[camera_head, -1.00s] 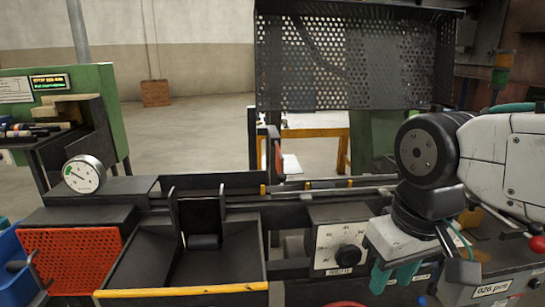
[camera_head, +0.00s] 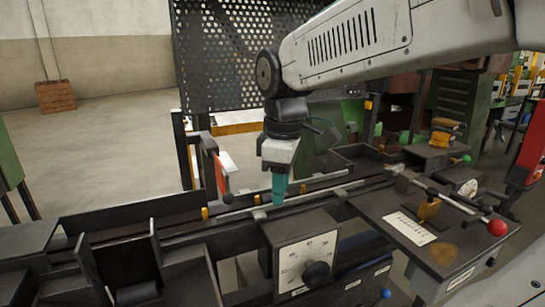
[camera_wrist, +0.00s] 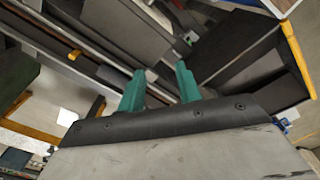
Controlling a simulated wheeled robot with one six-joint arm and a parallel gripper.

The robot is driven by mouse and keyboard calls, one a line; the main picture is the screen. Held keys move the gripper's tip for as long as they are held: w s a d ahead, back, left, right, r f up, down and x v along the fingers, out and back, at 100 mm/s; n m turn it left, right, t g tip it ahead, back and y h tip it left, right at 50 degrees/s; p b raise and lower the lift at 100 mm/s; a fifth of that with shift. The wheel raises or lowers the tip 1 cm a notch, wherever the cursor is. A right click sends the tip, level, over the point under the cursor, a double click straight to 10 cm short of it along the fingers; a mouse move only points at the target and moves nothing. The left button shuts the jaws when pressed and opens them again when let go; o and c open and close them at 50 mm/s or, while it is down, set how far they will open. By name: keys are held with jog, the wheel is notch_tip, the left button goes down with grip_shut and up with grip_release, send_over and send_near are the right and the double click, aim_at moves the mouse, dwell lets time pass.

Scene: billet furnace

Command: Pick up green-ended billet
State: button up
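I cannot make out a green-ended billet in either current view. My gripper (camera_head: 278,190) has teal fingers and hangs pointing down over the long dark rail channel (camera_head: 330,188), behind the dial box. In the wrist view my gripper (camera_wrist: 160,68) shows two teal fingers spread apart with nothing between them. Dark rails and plates lie beyond the fingertips there.
A grey dial box (camera_head: 303,262) stands in front of the channel. At right is a bench (camera_head: 440,212) with a red-knobbed lever (camera_head: 497,228). A perforated guard (camera_head: 220,60) stands behind. Open floor (camera_head: 100,130) lies at back left.

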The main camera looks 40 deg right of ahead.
jog(key=w+d+n, duration=0.2)
jog(key=w, duration=0.1)
jog(key=w+d+n, duration=0.2)
jog(key=w+n, duration=0.1)
jog(key=w, duration=0.1)
jog(key=w+d+n, duration=0.2)
jog(key=w, duration=0.2)
jog(key=shift+f+g, duration=0.15)
jog(key=shift+g, duration=0.15)
jog(key=shift+w+f+n, duration=0.1)
jog(key=shift+f+n, duration=0.05)
jog(key=shift+n, duration=0.15)
jog(key=shift+f, duration=4.1)
grip_shut()
jog(key=shift+r, duration=4.05)
